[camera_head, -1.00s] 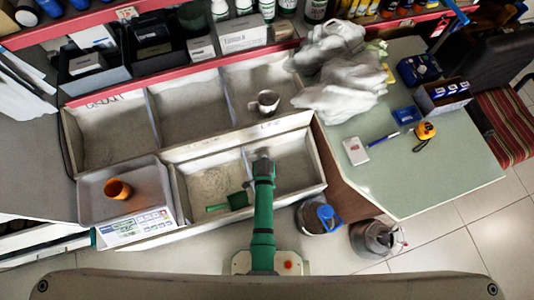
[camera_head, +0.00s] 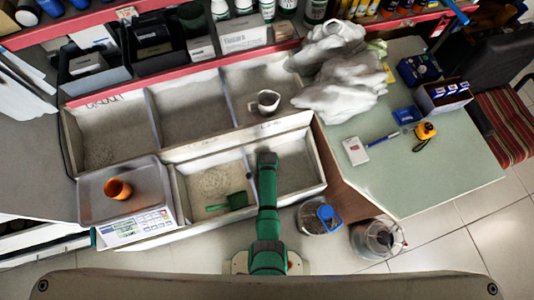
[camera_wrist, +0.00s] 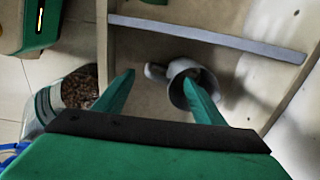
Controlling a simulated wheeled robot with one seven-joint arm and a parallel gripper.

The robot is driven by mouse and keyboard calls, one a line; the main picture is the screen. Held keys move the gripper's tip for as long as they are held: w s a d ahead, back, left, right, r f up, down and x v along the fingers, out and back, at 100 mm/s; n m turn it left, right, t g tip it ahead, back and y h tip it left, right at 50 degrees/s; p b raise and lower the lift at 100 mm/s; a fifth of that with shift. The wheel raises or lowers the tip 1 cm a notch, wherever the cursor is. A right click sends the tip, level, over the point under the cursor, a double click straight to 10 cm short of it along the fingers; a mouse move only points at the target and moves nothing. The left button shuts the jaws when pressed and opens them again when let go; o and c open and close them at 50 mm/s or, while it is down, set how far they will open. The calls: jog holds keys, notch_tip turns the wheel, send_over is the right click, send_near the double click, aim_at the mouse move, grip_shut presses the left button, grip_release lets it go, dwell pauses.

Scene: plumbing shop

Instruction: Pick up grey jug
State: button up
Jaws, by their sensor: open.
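The grey jug (camera_head: 268,101) stands in the back right compartment of the bin in the head view, near its front wall, with its handle to the left. A grey jug (camera_wrist: 207,76) with a handle on its left also shows in the wrist view, just beyond my fingertips. My gripper (camera_wrist: 159,76) is open, with its green fingers apart and nothing held. The right finger covers part of the jug; the handle shows between the fingertips. In the head view, my green arm reaches over the front right compartment, and its fingers are hard to make out.
A wall (camera_head: 235,142) separates the back and front compartments. A green scoop (camera_head: 228,202) lies in the front row. A scale (camera_head: 140,227) with an orange cup (camera_head: 118,188) stands left. Grey bags (camera_head: 340,85) lie right of the jug. A bucket (camera_head: 318,217) stands on the floor at right.

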jog(key=shift+f, duration=2.05)
jog(key=c, duration=1.5)
